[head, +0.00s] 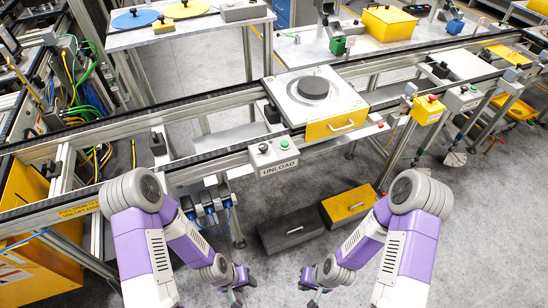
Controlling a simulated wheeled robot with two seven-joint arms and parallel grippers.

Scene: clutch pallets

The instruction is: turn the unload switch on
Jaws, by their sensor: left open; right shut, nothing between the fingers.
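The unload switch box (270,158) is a small grey box on the front rail of the conveyor, with a white label reading UNLOAD below it. It carries a dark knob (264,147) on the left and a green button (284,143) on the right. Which way the knob is turned is too small to tell. My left gripper (236,295) is open and empty, low at the bottom of the head view, below and apart from the box. My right gripper (314,297) is shut and empty, to its right, also below and apart from the box.
A pallet (350,101) with a black disc (313,87) and yellow front sits on the conveyor behind the box. A dark case (290,229) and a yellow-topped case (349,204) lie on the floor below. Another button box (427,109) is further right.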

